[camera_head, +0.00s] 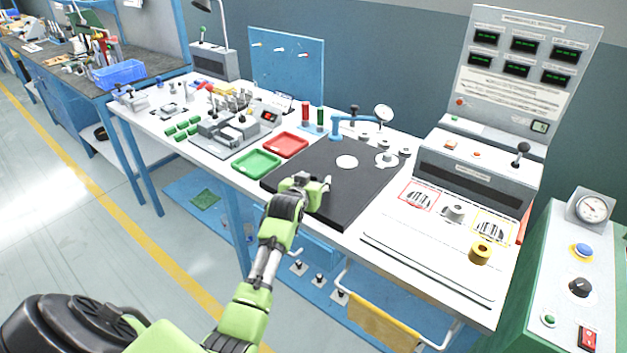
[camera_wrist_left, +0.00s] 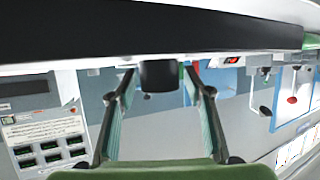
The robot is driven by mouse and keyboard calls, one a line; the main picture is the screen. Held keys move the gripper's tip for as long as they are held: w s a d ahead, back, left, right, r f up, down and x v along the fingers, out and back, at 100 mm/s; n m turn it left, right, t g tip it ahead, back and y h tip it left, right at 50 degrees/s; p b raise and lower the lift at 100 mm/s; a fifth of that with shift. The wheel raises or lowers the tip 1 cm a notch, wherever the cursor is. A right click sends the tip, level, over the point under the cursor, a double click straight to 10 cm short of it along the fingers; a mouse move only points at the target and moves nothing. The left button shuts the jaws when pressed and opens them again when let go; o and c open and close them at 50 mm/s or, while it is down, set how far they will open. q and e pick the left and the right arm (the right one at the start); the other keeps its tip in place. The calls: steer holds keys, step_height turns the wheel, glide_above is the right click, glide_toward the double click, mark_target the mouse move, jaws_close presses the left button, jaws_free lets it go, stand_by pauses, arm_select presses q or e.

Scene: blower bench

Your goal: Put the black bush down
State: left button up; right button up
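The black bush (camera_wrist_left: 160,77) shows in the left wrist view, which is upside down. It is a short dark cylinder against the dark edge of the black mat (camera_wrist_left: 150,32). My left gripper (camera_wrist_left: 160,95) has its fingers spread on either side of the bush, with a narrow gap visible on each side. In the head view my left gripper (camera_head: 314,185) is low over the front left part of the black mat (camera_head: 345,205). I cannot make out the bush there. My right gripper is not in view.
A green tray (camera_head: 256,164) and a red tray (camera_head: 286,145) lie left of the mat. A blue fixture (camera_head: 340,126) stands behind it. A console (camera_head: 470,180) with a yellow ring (camera_head: 480,253) is to the right. The mat's middle is mostly clear.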

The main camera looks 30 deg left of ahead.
arm_select(q)
steer(key=shift+r, duration=0.25)
steer(key=v, duration=1.2)
